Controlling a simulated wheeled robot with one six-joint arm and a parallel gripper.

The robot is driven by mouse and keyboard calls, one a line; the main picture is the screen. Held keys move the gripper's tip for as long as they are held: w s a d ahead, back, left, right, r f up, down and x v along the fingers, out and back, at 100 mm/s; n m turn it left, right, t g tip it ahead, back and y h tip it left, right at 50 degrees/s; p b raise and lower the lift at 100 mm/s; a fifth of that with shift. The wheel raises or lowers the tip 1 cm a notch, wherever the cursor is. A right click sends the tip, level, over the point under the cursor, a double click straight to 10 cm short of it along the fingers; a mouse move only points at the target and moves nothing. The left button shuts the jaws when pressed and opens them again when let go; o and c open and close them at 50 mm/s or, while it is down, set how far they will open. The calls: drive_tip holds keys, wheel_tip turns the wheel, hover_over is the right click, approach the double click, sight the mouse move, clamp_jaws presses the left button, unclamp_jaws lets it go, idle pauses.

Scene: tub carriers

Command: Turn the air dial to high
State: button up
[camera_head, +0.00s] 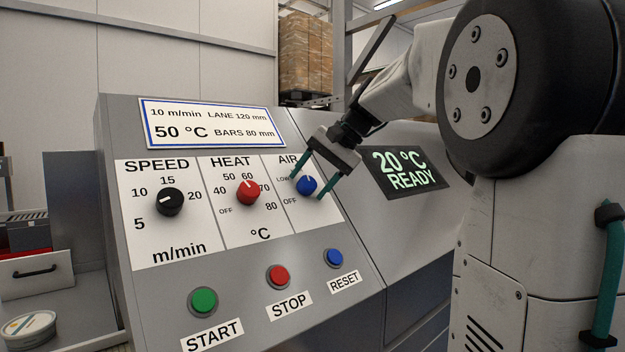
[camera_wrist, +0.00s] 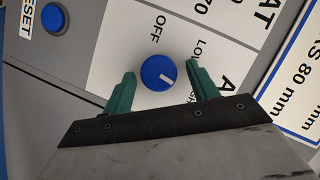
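The blue air dial (camera_head: 307,184) sits on the white AIR panel (camera_head: 308,214), right of the heat dial. In the wrist view the dial (camera_wrist: 153,73) lies between my two teal fingers, with a gap on each side. My gripper (camera_head: 308,187) is open around the dial and does not appear to touch it. In the wrist view my gripper (camera_wrist: 159,84) holds nothing. The dial's white mark points to the lower right there, away from OFF and past LOW, toward a label partly hidden by the right finger. That label's full text is covered.
The black speed dial (camera_head: 169,202) and red heat dial (camera_head: 248,192) are to the left. Below are the green START (camera_head: 203,301), red STOP (camera_head: 278,276) and blue RESET (camera_head: 334,258) buttons. A dark display (camera_head: 405,171) right of the dials reads 20 °C READY.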

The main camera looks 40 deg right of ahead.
drive_tip(key=v, duration=0.8)
drive_tip(key=shift+f, duration=0.1)
idle(0.4)
drive_tip(key=s+a+f+n+g+h, duration=0.1)
drive_tip(key=s+a+f+n+g, duration=0.1)
drive_tip(key=s+a+f, duration=0.45)
drive_tip(key=s+a+f+n+g+h, duration=0.15)
drive_tip(key=s+a+f, duration=0.25)
drive_tip(key=a+f, duration=0.5)
drive_tip(key=s+a+f+n+h, duration=0.1)
drive_tip(key=s+a+f+n, duration=0.1)
drive_tip(key=s+f, duration=0.4)
drive_tip(key=s+a+f+n+g+h, duration=0.1)
drive_tip(key=s+a+f+n, duration=0.2)
drive_tip(key=s+f, duration=0.4)
drive_tip(key=shift+f, duration=0.85)
drive_tip(key=shift+n, duration=0.25)
